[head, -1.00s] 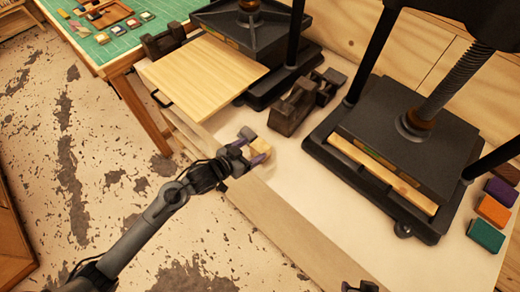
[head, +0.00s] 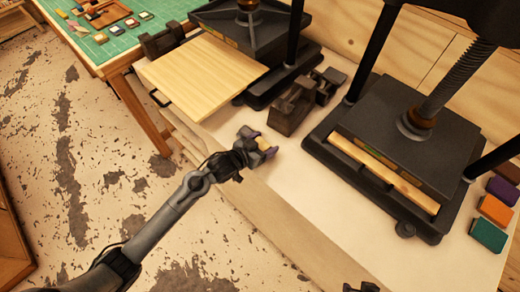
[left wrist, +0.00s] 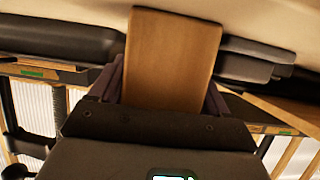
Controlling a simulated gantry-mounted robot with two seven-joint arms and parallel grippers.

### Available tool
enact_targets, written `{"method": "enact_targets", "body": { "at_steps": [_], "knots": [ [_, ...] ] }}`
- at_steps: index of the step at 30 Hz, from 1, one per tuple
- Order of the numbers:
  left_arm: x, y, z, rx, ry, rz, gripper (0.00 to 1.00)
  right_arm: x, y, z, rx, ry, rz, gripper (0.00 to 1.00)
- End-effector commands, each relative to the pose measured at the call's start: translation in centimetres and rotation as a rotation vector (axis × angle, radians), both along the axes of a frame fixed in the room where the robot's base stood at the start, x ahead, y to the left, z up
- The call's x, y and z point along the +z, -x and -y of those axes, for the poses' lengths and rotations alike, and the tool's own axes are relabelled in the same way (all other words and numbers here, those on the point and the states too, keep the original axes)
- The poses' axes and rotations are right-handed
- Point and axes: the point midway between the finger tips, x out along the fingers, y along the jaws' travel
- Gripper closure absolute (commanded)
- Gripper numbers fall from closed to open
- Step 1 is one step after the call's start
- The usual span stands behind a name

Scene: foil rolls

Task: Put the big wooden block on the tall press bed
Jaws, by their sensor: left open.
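The pale wooden block (head: 265,143) is on the light bench top, left of the large black press, mostly hidden by my gripper. My left gripper (head: 262,148) is open, with its purple-grey fingers on either side of the block. In the left wrist view the block (left wrist: 174,60) stands between the spread fingers. The large black press (head: 415,140) on the right has a dark plate and a wooden strip (head: 383,173) along its front. A dark tip at the bottom edge (head: 361,287) may be my right gripper, mostly cut off.
A second black press (head: 255,40) stands at the back, with a pale wooden board (head: 203,72) in front of it. Dark metal blocks (head: 292,106) lie between the presses. Coloured blocks (head: 495,210) lie at the right. A green-matted table (head: 120,35) is at the back left.

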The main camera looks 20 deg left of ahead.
Motion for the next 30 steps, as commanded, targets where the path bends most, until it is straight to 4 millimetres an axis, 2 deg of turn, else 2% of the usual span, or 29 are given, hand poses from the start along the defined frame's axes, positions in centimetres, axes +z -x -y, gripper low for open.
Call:
{"method": "enact_targets", "body": {
  "at_steps": [2,9,11,17,23,26,30],
  "knots": [
    [0.0,0.0,0.0,0.0,0.0,0.0,0.26,0.0,0.0,-0.1,-0.001,-0.002,0.0,0.57],
    [0.0,0.0,0.0,0.0,0.0,0.0,0.63,0.0,0.0,-0.2,-0.005,-0.008,0.001,0.57],
    [0.1,0.0,0.0,0.0,0.0,0.001,0.7,0.1,0.0,-0.2,-0.005,-0.009,0.001,0.57],
    [0.1,0.0,0.0,0.0,0.0,0.001,0.7,0.1,0.0,-0.2,-0.006,-0.011,0.0,0.57],
    [1.0,0.0,0.0,-0.001,0.001,0.002,0.7,0.3,0.0,-0.2,-0.006,-0.01,0.001,0.57],
    [2.1,0.0,0.0,-0.001,0.001,0.003,0.7,0.5,0.0,-0.2,-0.005,-0.008,0.001,0.57],
    [4.5,0.0,0.0,-0.001,0.0,0.004,0.7,0.9,0.0,-0.1,-0.002,-0.004,0.0,0.57]
  ]
}}
